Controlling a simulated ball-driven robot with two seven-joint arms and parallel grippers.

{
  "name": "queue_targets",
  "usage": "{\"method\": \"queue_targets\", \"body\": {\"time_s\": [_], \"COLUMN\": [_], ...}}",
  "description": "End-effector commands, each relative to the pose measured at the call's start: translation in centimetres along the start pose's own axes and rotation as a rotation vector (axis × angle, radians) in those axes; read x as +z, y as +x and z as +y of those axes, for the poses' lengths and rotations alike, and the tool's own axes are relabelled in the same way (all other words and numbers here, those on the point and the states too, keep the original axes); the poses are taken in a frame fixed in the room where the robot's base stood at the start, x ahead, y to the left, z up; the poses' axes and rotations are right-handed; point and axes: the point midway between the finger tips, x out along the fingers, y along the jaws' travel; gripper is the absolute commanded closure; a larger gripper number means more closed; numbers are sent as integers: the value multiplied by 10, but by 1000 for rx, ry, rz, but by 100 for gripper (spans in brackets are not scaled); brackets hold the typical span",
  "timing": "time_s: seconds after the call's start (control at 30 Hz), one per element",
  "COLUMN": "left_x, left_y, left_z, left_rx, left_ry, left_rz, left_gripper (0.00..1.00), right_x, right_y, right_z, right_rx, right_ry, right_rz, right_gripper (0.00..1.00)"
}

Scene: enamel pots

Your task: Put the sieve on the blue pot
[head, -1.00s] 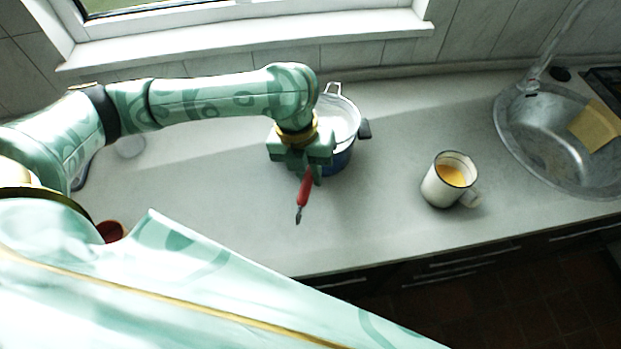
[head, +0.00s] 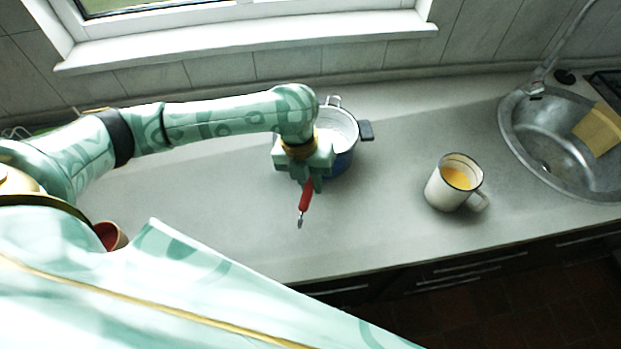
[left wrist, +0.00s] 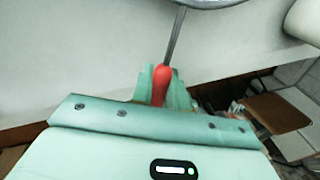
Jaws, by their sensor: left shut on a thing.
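The blue pot (head: 343,163) stands on the counter near the back wall, with a dark handle at its right; my arm hides its left side. My left gripper (head: 305,181) is at the pot's front left, shut on the sieve's red handle (head: 305,196), whose end points toward the front edge. The left wrist view shows the red handle (left wrist: 161,86) between the fingers, with a thin metal shaft running up to a curved rim. The sieve's wire hook (head: 333,101) shows at the pot's far rim. Whether the sieve touches the rim, I cannot tell. My right gripper is not in view.
A white mug (head: 443,192) with orange contents stands right of the pot. A steel sink (head: 522,128) with a yellow cloth (head: 597,130) is at the far right. A reddish-brown container (head: 112,236) is partly hidden at the left. The counter between pot and mug is clear.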

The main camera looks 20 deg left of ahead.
Motion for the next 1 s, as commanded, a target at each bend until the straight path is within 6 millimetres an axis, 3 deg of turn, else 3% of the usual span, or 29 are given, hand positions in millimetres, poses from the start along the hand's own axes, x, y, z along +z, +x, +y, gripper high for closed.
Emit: {"method": "queue_targets", "body": {"time_s": [0.1, 0.13, 0.2, 0.57, 1.0], "left_x": [0, 0, 0, 0, 0], "left_y": [4, 4, 4, -3, -101], "left_z": [0, 0, 0, -1, -2], "left_rx": [-1, -1, -1, 0, 0], "left_ry": [-1, -1, 0, 2, 0], "left_rz": [1, 1, 1, -1, -3], "left_gripper": [100, 79, 62, 62, 62], "right_x": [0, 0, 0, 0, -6], "right_y": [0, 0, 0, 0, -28], "right_z": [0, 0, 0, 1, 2], "right_rx": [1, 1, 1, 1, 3], "right_ry": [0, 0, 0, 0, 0], "right_rz": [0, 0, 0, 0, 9], "right_gripper": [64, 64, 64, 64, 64]}}
